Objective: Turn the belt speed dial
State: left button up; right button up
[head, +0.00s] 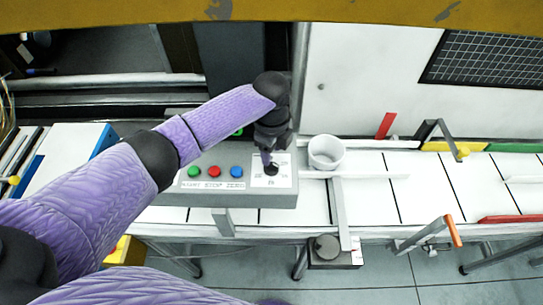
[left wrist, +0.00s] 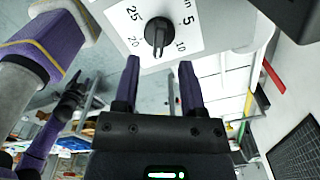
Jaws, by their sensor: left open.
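The belt speed dial (head: 271,169) is a black knob on a white scale plate at the right end of a grey control box (head: 225,160). In the left wrist view the dial (left wrist: 157,33) shows close up, with 25, 5, 20 and 10 printed around it. My left gripper (head: 267,155) is at the dial in the head view. In the left wrist view its two fingers (left wrist: 160,72) are apart, with the knob just beyond their tips and nothing between them. My right gripper (left wrist: 72,98) appears small and dark at the left.
Green, red and blue buttons (head: 214,172) sit left of the dial on the box. A white cup (head: 325,152) stands close to its right on the white conveyor (head: 365,185). A grey upright bar (head: 340,215) stands in front of the belt.

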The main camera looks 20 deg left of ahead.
aim_at(272, 164)
pick_arm(q)
notch_tip(272, 164, up, 6)
jog(key=shift+f, duration=0.1)
jog(key=shift+s+f, duration=0.1)
